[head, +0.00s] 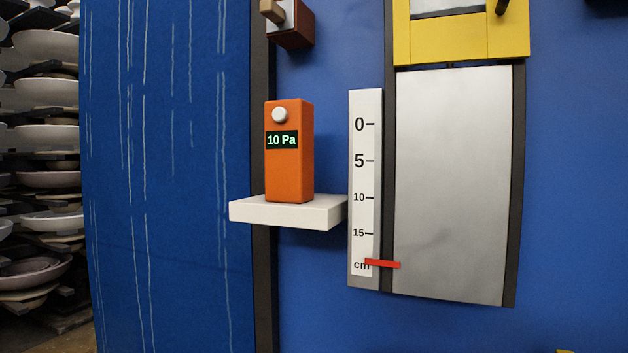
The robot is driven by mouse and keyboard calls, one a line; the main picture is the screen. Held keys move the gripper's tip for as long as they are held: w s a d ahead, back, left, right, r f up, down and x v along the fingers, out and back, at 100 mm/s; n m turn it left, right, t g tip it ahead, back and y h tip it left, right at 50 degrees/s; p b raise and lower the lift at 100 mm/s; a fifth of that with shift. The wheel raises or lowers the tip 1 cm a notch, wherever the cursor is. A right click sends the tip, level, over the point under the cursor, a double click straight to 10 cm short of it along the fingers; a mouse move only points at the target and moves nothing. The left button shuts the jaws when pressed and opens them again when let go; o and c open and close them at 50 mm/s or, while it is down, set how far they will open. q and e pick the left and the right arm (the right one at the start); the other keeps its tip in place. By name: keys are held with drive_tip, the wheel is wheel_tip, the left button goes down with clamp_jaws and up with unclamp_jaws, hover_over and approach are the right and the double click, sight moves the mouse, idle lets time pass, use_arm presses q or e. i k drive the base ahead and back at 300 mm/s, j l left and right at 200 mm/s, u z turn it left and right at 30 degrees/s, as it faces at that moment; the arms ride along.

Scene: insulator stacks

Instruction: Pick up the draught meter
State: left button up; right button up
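The draught meter (289,171) is an upright orange box with a round pale knob near its top and a dark display reading "10 Pa". It stands on a small white shelf (288,214) that juts from the blue wall, left of the middle in the head view. Nothing is touching the meter apart from the shelf. Neither of my grippers shows in the head view.
Right of the shelf is a white scale (363,215) marked in cm with a red pointer (382,264), beside a grey metal plate (450,185). A yellow frame (460,38) and a brown block (291,30) are above. Racks of stacked discs (45,95) stand far left.

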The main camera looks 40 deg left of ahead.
sight(289, 144)
drive_tip(key=k+j+u, duration=0.1)
drive_tip(key=u, duration=0.25)
drive_tip(key=j+u, duration=0.1)
drive_tip(key=u, duration=0.25)
drive_tip(key=k+j+u, duration=0.1)
drive_tip(key=u, duration=0.3)
drive_tip(key=i+j+z, duration=0.15)
drive_tip(key=j+z, duration=0.15)
drive_tip(key=j, duration=0.9)
drive_tip(key=j+z, duration=0.35)
drive_tip(key=j, duration=0.9)
